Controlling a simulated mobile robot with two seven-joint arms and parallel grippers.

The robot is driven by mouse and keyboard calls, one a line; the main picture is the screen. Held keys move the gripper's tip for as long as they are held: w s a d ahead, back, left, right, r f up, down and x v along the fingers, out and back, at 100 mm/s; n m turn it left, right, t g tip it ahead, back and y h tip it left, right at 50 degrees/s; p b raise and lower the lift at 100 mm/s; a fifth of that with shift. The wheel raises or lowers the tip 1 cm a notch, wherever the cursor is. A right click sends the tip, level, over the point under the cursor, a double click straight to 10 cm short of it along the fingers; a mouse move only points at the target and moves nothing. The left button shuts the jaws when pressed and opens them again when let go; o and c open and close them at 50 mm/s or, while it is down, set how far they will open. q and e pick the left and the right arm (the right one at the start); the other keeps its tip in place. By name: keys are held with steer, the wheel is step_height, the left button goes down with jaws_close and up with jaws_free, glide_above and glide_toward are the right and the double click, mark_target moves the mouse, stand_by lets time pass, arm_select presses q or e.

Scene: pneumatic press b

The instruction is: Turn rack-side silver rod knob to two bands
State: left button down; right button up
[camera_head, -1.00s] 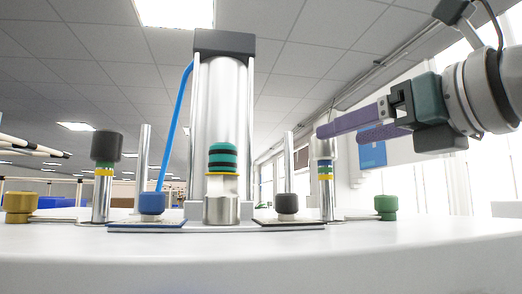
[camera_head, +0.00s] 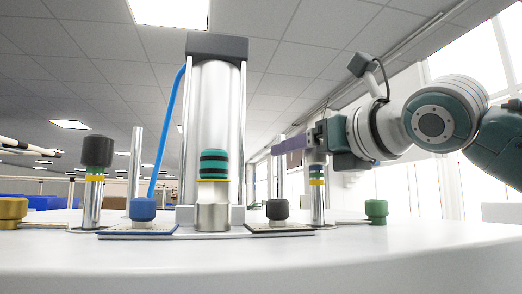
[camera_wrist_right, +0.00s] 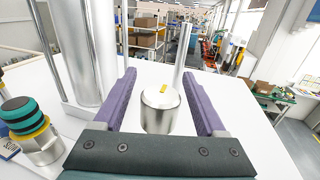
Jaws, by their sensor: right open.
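The silver knob (camera_wrist_right: 160,110) on the right-hand rod has a small yellow mark on its top in the right wrist view. In the head view my gripper hides most of it; its lower part (camera_head: 317,157) shows above blue and yellow bands (camera_head: 317,175) on the rod. The exact band count is hard to tell. My right gripper (camera_head: 277,149) is open. Its purple fingers (camera_wrist_right: 158,75) lie on either side of the silver knob, with gaps visible in the wrist view. My left gripper is not in view.
The press cylinder (camera_head: 212,115) stands in the middle with a black-and-teal knob (camera_head: 214,164) in front. A black-capped rod (camera_head: 96,151) stands left. Small blue (camera_head: 143,208), black (camera_head: 277,209) and green (camera_head: 376,208) knobs stand nearby. The white table's front (camera_head: 260,260) is clear.

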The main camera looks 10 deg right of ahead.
jaws_close()
stand_by(0.4)
steer(key=shift+h, duration=0.3)
steer(key=shift+d+m+h, duration=0.1)
steer(key=shift+m+h, duration=0.2)
steer(key=shift+m, duration=0.1)
steer(key=m+h, duration=0.2)
steer(key=h, duration=0.1)
steer(key=d+m+h, duration=0.1)
steer(key=m+h, duration=0.1)
steer(key=h, duration=0.2)
steer(key=m+h, duration=0.2)
steer(key=h, duration=0.1)
steer(key=shift+d+r+m, duration=0.1)
steer(key=shift+d+m, duration=0.2)
steer(key=shift+m, duration=0.1)
steer(key=shift+s+d+m+g+h, duration=0.25)
steer(key=shift+m+g+h, duration=0.8)
steer(key=shift+h, duration=0.3)
steer(key=shift+s+d+m+g+h, duration=0.1)
steer(key=shift+d+m+g+h, duration=0.15)
steer(key=shift+m+g+h, duration=0.95)
steer(key=shift+s+d+m+g+h, duration=0.25)
steer(key=shift+m+g+h, duration=0.6)
steer(key=shift+h, duration=0.7)
steer(key=shift+r, duration=0.1)
